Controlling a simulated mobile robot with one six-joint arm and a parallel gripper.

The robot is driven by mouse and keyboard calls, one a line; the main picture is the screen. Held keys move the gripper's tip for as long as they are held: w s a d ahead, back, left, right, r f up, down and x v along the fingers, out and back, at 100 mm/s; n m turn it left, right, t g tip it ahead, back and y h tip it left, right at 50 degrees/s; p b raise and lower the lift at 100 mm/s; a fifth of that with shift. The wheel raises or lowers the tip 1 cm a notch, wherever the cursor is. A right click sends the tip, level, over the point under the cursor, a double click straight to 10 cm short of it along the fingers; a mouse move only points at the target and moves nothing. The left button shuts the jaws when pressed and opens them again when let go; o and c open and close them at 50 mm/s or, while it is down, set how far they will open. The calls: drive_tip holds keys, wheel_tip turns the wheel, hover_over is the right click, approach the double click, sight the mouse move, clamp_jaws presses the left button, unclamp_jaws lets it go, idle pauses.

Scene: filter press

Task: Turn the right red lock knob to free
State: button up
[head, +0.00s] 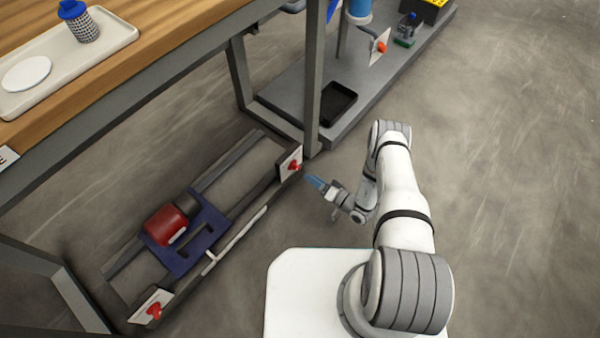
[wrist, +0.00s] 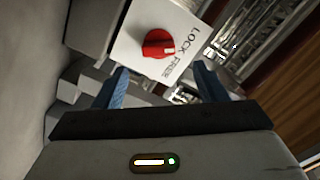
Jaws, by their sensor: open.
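The right red lock knob (head: 294,166) sits on a white plate at the right end of the low frame under the bench. In the wrist view the red knob (wrist: 156,43) is on its white plate (wrist: 128,50), marked LOCK and FREE. A small white mark shows on the knob's right side; I cannot tell which word it points to. My gripper (head: 315,183) is just right of the plate, its blue fingers towards it. In the wrist view my gripper (wrist: 161,69) is open and empty, and the knob appears beyond the gap between the fingertips, apart from both.
A second red knob (head: 154,311) is on the frame's near left end. A blue carriage (head: 188,236) with a red block (head: 166,224) sits on the rails. A bench leg (head: 314,80) stands just behind the right plate. Open floor lies to the right.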

sight(298, 169)
drive_tip(key=b+x, duration=0.2)
drive_tip(key=x, duration=0.5)
drive_tip(key=shift+w+a+f, duration=0.1)
drive_tip(key=shift+w+a, duration=0.05)
drive_tip(key=shift+a, duration=0.1)
drive_tip(key=shift+c, duration=0.2)
